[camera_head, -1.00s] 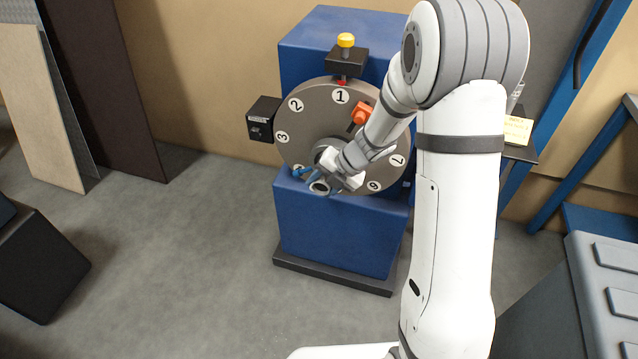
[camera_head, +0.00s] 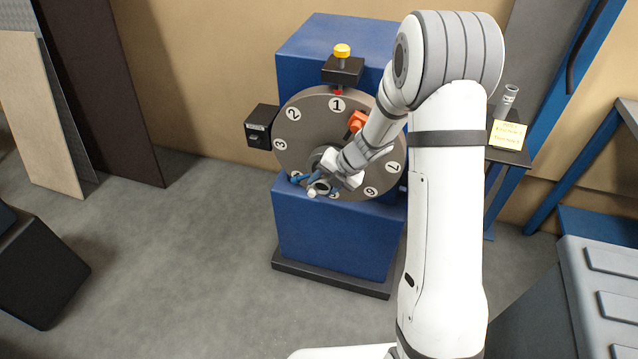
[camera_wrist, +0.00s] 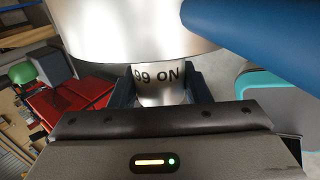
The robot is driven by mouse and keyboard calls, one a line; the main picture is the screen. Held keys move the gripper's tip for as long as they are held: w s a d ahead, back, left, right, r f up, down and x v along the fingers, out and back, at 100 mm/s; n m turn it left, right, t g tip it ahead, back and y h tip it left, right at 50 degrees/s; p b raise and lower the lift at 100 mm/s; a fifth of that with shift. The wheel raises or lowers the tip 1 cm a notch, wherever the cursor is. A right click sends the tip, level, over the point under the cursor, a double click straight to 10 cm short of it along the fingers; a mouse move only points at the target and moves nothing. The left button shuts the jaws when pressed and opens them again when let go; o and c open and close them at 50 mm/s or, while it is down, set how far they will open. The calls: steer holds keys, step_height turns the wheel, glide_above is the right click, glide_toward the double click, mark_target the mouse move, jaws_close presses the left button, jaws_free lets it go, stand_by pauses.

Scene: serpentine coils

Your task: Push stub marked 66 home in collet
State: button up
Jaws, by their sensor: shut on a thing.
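The stub (camera_wrist: 160,86) is a pale metal cylinder in the wrist view. Its dark lettering appears upside down as "99 ON", which reads "NO 66" turned over. My gripper (camera_wrist: 161,92) is shut on it, with one dark finger on each side. A wide, shiny metal cylinder (camera_wrist: 130,30) lies just beyond the stub. It looks like the collet, but I cannot tell how deep the stub sits. A thick blue bar (camera_wrist: 260,35) passes at the upper right. In the head view my gripper (camera_head: 322,184) is at the lower front of the numbered grey disc (camera_head: 305,135).
The disc is on a blue machine (camera_head: 335,235) with a yellow-topped block (camera_head: 342,70) above and a black box (camera_head: 261,128) at left. An orange block (camera_head: 357,121) is on the disc. A shelf at right holds a metal tube (camera_head: 508,98) and yellow note (camera_head: 508,134).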

steer(key=shift+w, duration=0.25)
steer(key=o, duration=1.4)
steer(key=shift+d, duration=0.1)
